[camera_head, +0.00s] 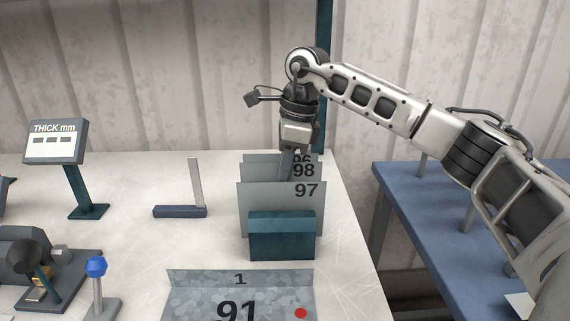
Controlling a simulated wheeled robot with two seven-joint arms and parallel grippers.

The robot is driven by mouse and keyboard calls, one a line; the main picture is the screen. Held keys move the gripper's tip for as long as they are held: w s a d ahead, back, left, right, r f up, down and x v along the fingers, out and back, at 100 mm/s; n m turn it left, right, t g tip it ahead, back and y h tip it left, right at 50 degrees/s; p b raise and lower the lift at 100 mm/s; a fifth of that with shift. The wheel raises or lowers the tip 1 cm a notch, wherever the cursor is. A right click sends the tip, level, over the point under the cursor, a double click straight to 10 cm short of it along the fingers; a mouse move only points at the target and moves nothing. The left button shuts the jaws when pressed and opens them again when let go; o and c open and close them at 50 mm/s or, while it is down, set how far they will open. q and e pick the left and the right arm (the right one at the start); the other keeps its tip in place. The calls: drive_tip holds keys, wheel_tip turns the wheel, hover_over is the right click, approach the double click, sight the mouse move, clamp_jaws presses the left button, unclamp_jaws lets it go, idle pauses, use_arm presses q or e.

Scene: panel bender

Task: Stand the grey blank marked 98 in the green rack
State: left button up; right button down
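The grey blank marked 98 (305,171) stands upright between the blank marked 97 (262,196) in front and the blank marked 96 (262,157) behind. Its lower part is hidden by 97. A dark teal-green block-like holder (282,236) is at the front of this row; I cannot tell whether it is the green rack. My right gripper (287,164) points down from above, its fingers overlapping the top of 98 and reaching behind the top edge of 97. Whether the fingers are closed on 98 is unclear. My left gripper is out of view.
In front lies a bent grey sheet marked 1 and 91 (200,301) with a red dot. To the left are an upright gauge (196,186), a thickness display (56,141) and a blue-knobbed lever (96,267). A blue table (420,215) stands right, across a gap.

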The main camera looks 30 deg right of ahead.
drive_tip(key=shift+f, duration=0.5)
drive_tip(key=c, duration=1.6)
unclamp_jaws()
drive_tip(key=v, duration=1.6)
drive_tip(key=shift+a, duration=0.1)
